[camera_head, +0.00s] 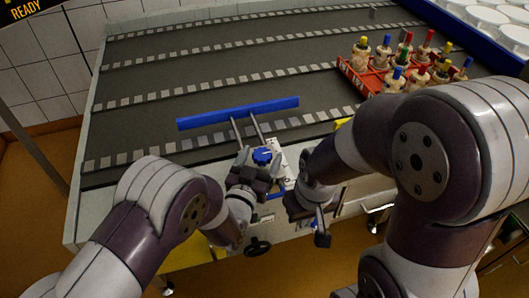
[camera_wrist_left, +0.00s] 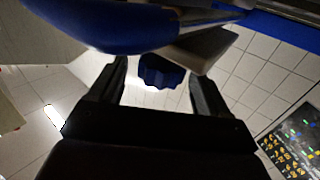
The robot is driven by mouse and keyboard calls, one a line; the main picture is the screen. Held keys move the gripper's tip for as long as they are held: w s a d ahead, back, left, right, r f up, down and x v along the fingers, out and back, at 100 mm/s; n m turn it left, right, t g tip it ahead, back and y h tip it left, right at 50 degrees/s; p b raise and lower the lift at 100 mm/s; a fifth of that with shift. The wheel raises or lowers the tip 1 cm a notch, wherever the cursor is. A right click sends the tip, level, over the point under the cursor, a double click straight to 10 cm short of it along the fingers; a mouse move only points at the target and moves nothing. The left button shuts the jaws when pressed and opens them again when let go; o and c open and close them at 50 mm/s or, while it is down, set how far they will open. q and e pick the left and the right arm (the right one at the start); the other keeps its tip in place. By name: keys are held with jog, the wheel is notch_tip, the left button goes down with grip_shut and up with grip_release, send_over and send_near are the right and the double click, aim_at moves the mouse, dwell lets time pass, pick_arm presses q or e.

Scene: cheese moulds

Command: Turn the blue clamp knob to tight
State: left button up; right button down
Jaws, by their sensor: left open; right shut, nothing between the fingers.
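The blue clamp knob (camera_head: 262,156) sits at the table's near edge, beside a pale plate with markings (camera_head: 281,154). My left gripper (camera_head: 260,164) is at the knob, with its fingers open on either side of it. In the left wrist view the knob (camera_wrist_left: 161,72) lies between the two open fingertips (camera_wrist_left: 158,78), with a gap visible on both sides. Any pointer or tight mark on the knob is too small to read. My right gripper (camera_head: 322,236) is shut and empty, hanging to the right of the knob, in front of the table edge.
A long blue bar (camera_head: 238,113) on two metal rods lies across the dark ridged surface (camera_head: 200,75) behind the knob. A red crate (camera_head: 352,78) of bottles with coloured tops stands at the back right. A black handwheel (camera_head: 258,247) is below the edge.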

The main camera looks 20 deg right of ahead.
aim_at(264, 150)
pick_arm(q)
jog(key=shift+x, duration=1.5)
jog(key=c, duration=1)
jog(key=shift+o, duration=0.2)
